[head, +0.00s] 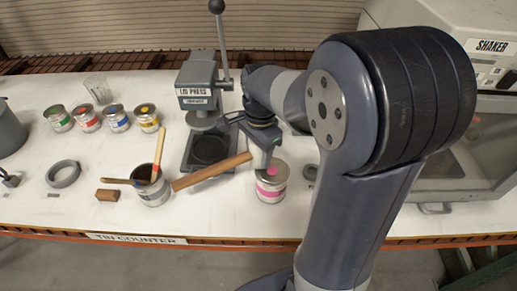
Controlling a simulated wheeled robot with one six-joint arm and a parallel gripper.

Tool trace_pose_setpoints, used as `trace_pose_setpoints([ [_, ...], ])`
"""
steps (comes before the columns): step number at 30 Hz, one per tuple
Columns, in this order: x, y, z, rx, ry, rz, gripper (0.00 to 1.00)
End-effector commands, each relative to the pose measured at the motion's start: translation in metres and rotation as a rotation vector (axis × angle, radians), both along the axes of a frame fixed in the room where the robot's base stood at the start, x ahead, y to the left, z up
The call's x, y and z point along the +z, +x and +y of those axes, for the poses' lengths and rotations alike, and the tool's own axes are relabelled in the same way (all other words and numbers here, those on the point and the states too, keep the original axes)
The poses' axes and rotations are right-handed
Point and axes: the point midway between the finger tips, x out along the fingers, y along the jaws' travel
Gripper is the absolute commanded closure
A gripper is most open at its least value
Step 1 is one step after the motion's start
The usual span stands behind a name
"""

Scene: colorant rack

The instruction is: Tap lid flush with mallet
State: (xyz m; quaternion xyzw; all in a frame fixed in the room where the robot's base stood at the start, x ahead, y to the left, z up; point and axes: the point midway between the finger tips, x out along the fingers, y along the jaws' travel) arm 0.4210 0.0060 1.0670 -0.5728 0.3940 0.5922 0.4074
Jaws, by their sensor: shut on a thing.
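A tin (270,190) with a white and pink label stands upright near the front edge of the counter. Part of its lid, with a pink dot, shows under my gripper; I cannot tell whether the lid sits flush. My gripper (257,143) is above the tin's back edge, shut on the mallet. The mallet's wooden handle (211,171) sticks out to the left and slightly towards the front. Its head is hard to tell apart from my dark gripper, and I cannot tell whether it touches the lid.
A lid press (198,92) stands behind and left of the tin. An open tin (153,190) holding sticks stands left of the handle. A shaker (470,150) stands right.

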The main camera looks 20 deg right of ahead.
Motion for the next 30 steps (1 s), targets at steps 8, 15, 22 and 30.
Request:
trace_pose_setpoints([
  [8,0.016,0.0,0.0,0.0,-0.001,-0.001,0.93],
  [15,0.051,0.0,0.0,0.0,0.0,-0.002,0.93],
  [22,0.053,0.0,0.0,0.0,0.0,0.0,0.93],
  [30,0.052,0.0,0.0,0.0,0.0,-0.001,0.93],
])
